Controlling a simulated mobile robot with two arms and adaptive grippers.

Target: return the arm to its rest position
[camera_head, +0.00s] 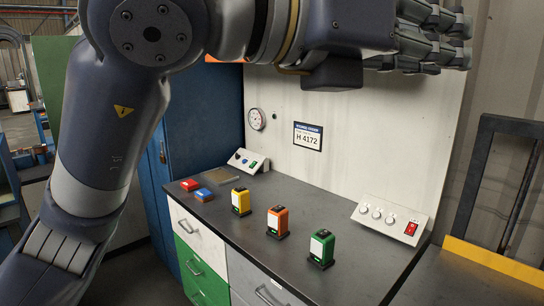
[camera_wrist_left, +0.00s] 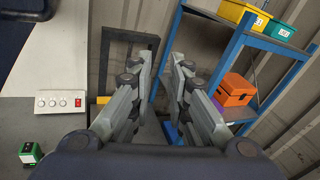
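My left arm (camera_head: 110,130) rises from the lower left and bends across the top of the head view. My left gripper (camera_head: 462,40) is raised at the upper right, above the bench top and in front of the pale wall. In the left wrist view, its two grey fingers (camera_wrist_left: 160,62) stand apart with nothing between them. It is open, empty and clear of the bench. My right gripper is not in view.
The bench (camera_head: 345,280) holds yellow (camera_head: 240,201), orange (camera_head: 278,221) and green (camera_head: 321,247) blocks. A switch box (camera_head: 388,217) stands at its right. A dark frame (camera_wrist_left: 128,40) and blue shelf (camera_wrist_left: 235,45) with bins lie beyond the gripper.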

